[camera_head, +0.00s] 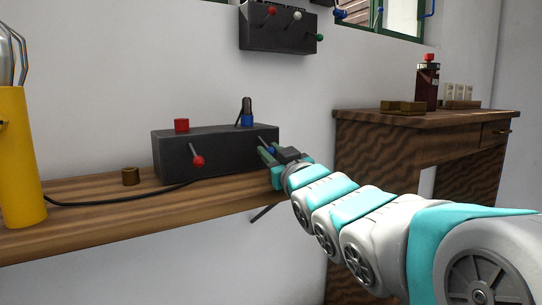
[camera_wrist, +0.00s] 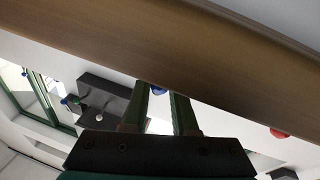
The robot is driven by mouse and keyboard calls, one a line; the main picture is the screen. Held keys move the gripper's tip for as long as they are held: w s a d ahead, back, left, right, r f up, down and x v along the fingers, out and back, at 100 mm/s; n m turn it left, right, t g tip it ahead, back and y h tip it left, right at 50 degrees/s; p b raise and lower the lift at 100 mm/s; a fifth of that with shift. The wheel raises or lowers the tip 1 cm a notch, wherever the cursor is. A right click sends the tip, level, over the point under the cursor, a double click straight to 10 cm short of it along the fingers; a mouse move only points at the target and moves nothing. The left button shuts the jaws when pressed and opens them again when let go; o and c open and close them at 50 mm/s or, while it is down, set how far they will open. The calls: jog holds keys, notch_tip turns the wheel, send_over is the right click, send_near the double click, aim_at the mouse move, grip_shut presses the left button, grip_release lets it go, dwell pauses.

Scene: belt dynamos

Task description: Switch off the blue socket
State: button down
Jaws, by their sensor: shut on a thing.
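A dark box (camera_head: 215,155) stands on the wooden shelf. On its top are a red socket (camera_head: 181,125) and a blue socket (camera_head: 247,120), with a dark upright plug (camera_head: 246,104) at the blue one. A red-knobbed lever (camera_head: 198,161) sticks out of the box's front. My gripper (camera_head: 267,154) is at the front right of the box, its green fingers shut on the blue-knobbed lever (camera_head: 271,150). In the wrist view the blue knob (camera_wrist: 158,90) shows between the fingertips (camera_wrist: 163,96), partly hidden, and the red knob (camera_wrist: 279,133) is off to the right.
Another dark box (camera_head: 278,32) with several coloured knobs hangs on the wall above. A wooden desk (camera_head: 400,126) with a dark red bottle (camera_head: 427,88) stands at right.

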jog(key=shift+f, duration=0.1)
jog(key=c, duration=0.7)
grip_release()
jog(key=p+v, duration=0.1)
jog(key=v, duration=0.6)
jog(key=shift+d, duration=0.1)
jog(key=shift+s+d+f, duration=0.1)
jog(key=shift+s, duration=0.25)
